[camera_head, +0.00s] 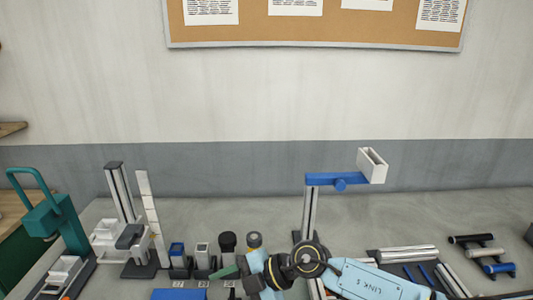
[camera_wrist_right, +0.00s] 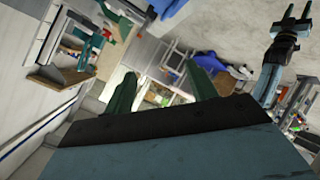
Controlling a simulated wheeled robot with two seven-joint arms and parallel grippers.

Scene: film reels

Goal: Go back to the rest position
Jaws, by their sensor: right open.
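My right arm comes in from the right, low in the head view. Its gripper (camera_head: 228,271) points left, with a green finger in front of the row of small stands on the bench. In the right wrist view the two green fingers of this gripper (camera_wrist_right: 163,88) stand well apart with nothing between them. A dark two-pronged end (camera_wrist_right: 290,28) on a black and light-blue arm shows at the upper right of that view. It seems to be my left gripper, but it is too small to read its opening. No left arm shows in the head view.
A post with a blue arm (camera_head: 335,179) and white box (camera_head: 372,166) rises behind my right arm. A teal press (camera_head: 57,222) and a grey column (camera_head: 120,192) stand left. Dark, pale and blue rollers (camera_head: 498,268) lie right. Bare grey bench (camera_head: 420,215) shows behind.

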